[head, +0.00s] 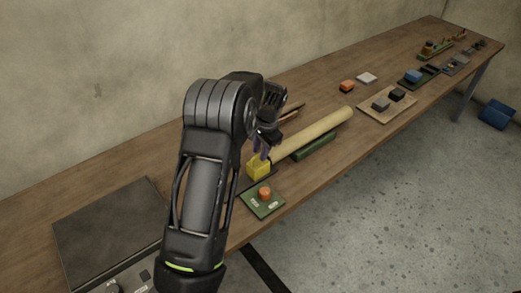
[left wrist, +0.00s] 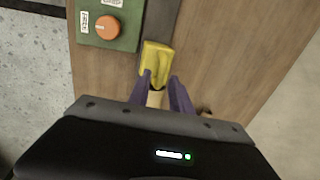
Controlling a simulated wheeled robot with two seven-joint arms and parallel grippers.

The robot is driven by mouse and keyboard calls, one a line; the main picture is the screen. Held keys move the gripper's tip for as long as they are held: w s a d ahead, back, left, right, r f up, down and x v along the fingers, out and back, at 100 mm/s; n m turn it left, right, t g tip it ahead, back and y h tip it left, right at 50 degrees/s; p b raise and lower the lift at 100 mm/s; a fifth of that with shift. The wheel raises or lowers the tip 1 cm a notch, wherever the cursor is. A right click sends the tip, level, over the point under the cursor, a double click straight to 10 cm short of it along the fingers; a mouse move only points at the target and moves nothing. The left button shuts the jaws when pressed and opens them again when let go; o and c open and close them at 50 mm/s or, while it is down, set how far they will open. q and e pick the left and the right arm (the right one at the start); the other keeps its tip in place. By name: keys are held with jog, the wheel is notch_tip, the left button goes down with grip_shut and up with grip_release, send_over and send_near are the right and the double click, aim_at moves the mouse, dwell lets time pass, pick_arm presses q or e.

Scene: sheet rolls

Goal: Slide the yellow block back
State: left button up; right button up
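The yellow block (head: 259,169) sits on a dark strip on the bench, at the near end of a long tan roll (head: 318,133). My left gripper (head: 262,152) is just above and behind the block, pointing down. In the left wrist view the yellow block (left wrist: 157,56) is just beyond the two purple fingertips (left wrist: 160,76). The fingers are apart, with a pale piece, perhaps the roll's end, showing between them. I cannot tell whether the tips touch the block. My right gripper is not in view.
A green bar (head: 314,146) lies beside the roll. A dark flat panel (head: 115,230) is at the left. An orange block (head: 347,86) and several small fixtures stand farther right.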

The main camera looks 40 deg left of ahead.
pick_arm(q)
grip_shut()
dwell(1.1)
